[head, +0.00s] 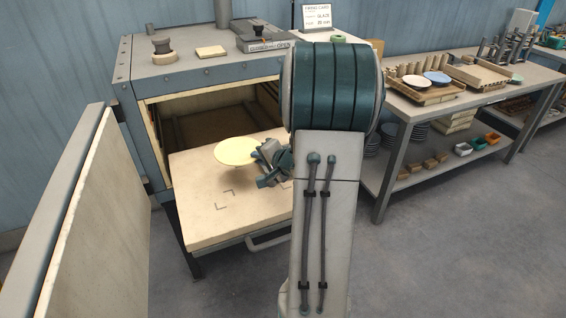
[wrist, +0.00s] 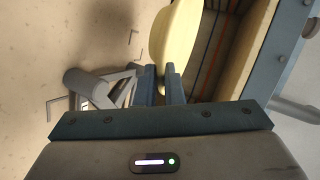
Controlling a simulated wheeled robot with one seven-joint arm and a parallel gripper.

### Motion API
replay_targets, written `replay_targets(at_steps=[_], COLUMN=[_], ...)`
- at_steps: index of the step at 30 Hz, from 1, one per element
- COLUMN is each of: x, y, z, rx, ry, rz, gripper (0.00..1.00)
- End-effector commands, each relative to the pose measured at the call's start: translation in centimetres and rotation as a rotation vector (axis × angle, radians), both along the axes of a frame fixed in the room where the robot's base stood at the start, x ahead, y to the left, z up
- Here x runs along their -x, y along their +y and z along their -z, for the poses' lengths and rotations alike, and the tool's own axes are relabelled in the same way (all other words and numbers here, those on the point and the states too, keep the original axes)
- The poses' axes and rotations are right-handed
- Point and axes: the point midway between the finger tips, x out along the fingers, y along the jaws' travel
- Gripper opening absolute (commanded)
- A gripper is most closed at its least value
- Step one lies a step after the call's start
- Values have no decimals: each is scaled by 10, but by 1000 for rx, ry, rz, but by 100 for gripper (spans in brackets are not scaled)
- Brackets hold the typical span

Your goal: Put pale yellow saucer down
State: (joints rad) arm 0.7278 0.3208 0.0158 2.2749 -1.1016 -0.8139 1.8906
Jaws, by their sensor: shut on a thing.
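The pale yellow saucer (head: 237,151) is a round, shallow disc over the pulled-out cream shelf (head: 200,222) of the kiln-like dryer. My gripper (head: 272,160) is at the saucer's right edge in the head view. In the wrist view my gripper (wrist: 166,85) is shut on the rim of the saucer (wrist: 175,45). Part of the saucer lies outside the wrist view. Dark corner marks (head: 224,198) are drawn on the shelf in front of the saucer.
The dryer chamber (head: 210,118) is open behind the shelf. Its open door (head: 75,215) stands at the left. A handle (head: 268,239) runs along the shelf's front edge. A workbench (head: 400,108) with a blue plate (head: 437,77) and trays stands at the right. The front of the shelf is clear.

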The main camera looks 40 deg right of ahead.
Motion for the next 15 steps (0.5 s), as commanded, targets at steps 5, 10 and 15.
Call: replay_targets(at_steps=[5, 10, 15], x=[50, 98, 126], y=[-86, -137, -161], z=[-23, -38, -45], rx=[5, 6, 3], ry=[-15, -22, -27], rz=[98, 171, 212], gripper=[0, 0, 0])
